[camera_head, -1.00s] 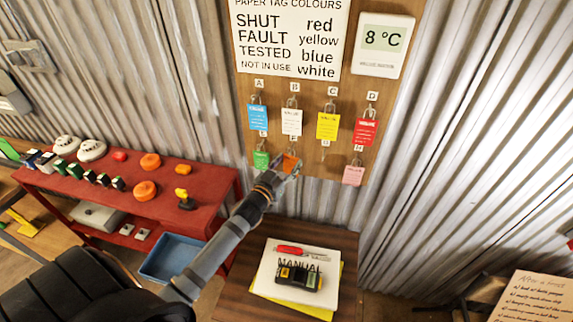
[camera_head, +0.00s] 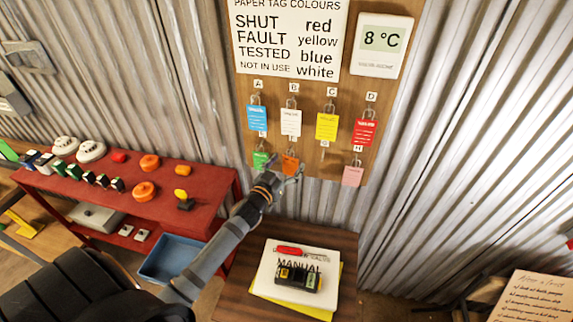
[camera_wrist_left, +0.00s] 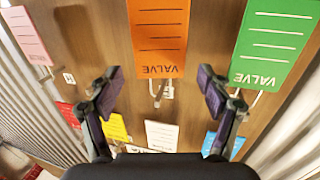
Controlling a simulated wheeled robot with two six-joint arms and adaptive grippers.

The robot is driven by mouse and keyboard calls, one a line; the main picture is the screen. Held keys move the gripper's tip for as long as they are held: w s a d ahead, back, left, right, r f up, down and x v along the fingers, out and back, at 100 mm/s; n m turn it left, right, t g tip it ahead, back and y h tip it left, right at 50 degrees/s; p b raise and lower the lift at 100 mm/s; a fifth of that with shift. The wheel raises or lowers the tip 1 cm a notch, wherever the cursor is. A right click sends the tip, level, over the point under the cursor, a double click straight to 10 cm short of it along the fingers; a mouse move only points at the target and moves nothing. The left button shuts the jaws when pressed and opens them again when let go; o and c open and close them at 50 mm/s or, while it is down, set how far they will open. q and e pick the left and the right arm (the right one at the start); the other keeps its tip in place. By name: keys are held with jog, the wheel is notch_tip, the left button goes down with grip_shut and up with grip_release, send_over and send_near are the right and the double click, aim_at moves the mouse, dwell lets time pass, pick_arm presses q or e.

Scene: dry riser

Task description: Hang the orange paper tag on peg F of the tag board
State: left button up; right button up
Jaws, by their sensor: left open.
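The orange paper tag (camera_head: 290,165) hangs in the lower row of the tag board (camera_head: 307,170), between the green and pink tags, in the column under B. In the left wrist view, which sees the board upside down, the orange tag (camera_wrist_left: 160,38) has its loop at a small metal peg (camera_wrist_left: 160,90). The letter F cannot be read. My left gripper (camera_head: 288,176) is just in front of the tag's lower part. In the left wrist view my left gripper (camera_wrist_left: 160,95) is open, its fingers apart with nothing between them. My right gripper is not in view.
Green (camera_head: 261,160), pink (camera_head: 352,176), blue (camera_head: 258,118), white (camera_head: 291,122), yellow (camera_head: 327,126) and red tags (camera_head: 363,132) hang nearby. Peg G's spot looks bare. A red bench (camera_head: 100,195) stands left. A small table (camera_head: 340,260) with a manual is below.

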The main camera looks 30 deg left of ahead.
pick_arm(q)
jog(key=s, duration=1.2)
jog(key=shift+r, duration=0.15)
